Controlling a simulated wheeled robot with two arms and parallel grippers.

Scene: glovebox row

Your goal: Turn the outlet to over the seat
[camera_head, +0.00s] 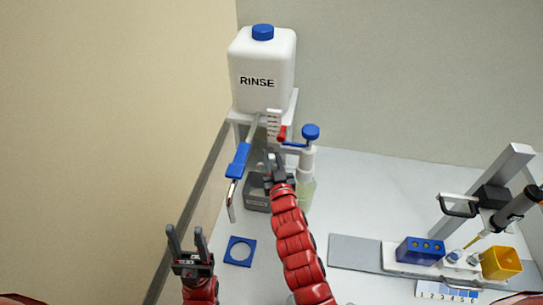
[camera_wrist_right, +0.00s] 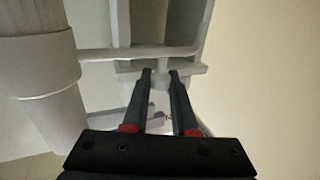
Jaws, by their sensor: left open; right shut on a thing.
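The outlet pipe with a blue sleeve (camera_head: 238,160) and a bare metal end (camera_head: 231,200) hangs down at the left of the rinse tank's stand. A blue square plate with a round hole (camera_head: 239,251), which may be the seat, lies flat on the bench below it, to the right of my left gripper. My right gripper (camera_head: 272,163) is below the tank, shut on a small pale knob (camera_wrist_right: 160,81) beside a grey pipe (camera_wrist_right: 135,53) in the right wrist view. I cannot tell how the knob joins the outlet. My left gripper (camera_head: 188,240) is open and empty.
The white RINSE tank (camera_head: 263,75) stands on a white stand (camera_head: 238,116). A blue-knobbed fitting (camera_head: 310,132) tops a pale bottle (camera_head: 305,190); a grey block (camera_head: 256,196) is beside it. A blue block (camera_head: 420,250) and yellow cup (camera_head: 501,263) stand right.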

